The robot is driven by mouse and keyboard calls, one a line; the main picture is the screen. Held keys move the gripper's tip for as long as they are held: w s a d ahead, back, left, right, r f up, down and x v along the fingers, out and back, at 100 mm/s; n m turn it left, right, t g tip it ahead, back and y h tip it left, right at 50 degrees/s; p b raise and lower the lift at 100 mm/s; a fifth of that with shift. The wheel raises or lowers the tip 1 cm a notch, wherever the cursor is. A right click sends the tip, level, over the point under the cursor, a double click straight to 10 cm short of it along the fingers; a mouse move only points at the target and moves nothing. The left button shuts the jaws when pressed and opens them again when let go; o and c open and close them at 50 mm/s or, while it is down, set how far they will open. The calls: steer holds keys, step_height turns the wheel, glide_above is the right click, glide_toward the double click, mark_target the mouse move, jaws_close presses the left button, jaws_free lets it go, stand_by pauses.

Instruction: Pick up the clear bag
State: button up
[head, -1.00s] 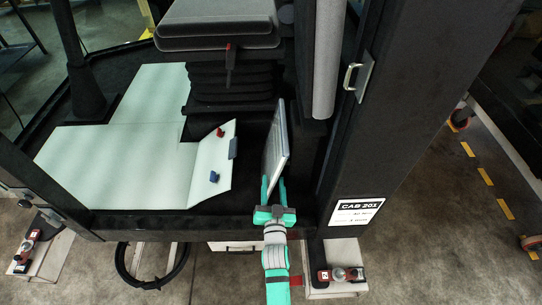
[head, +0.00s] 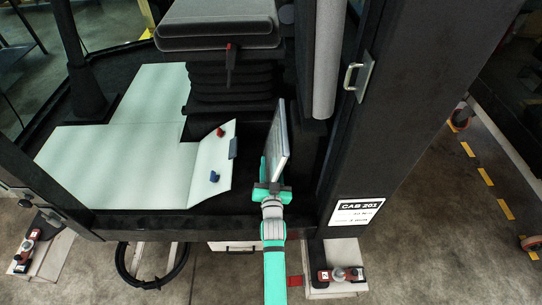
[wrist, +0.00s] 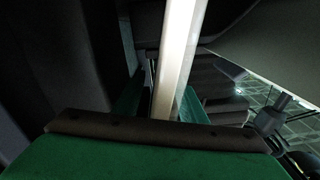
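The clear bag (head: 277,140) shows in the head view as a thin, pale upright panel with a grey edge, standing on the cab floor between the seat base and the right door post. In the wrist view the bag (wrist: 178,60) is a bright, narrow edge-on strip running up from between the fingers. My gripper (head: 272,178) is at the bag's near lower end, with one finger on each side of it. In the wrist view my gripper (wrist: 160,100) is open, with a dark gap between the left finger and the bag. The right finger is close to the bag; contact is unclear.
The seat (head: 217,25) on its black bellows stands behind and left. A white floor panel (head: 120,150) covers the left, with a small red piece (head: 220,132) and a blue piece (head: 215,176) near its right edge. The door post (head: 395,110) with a handle is close on the right.

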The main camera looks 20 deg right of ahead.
jaws_close()
steer(key=shift+r, duration=0.15)
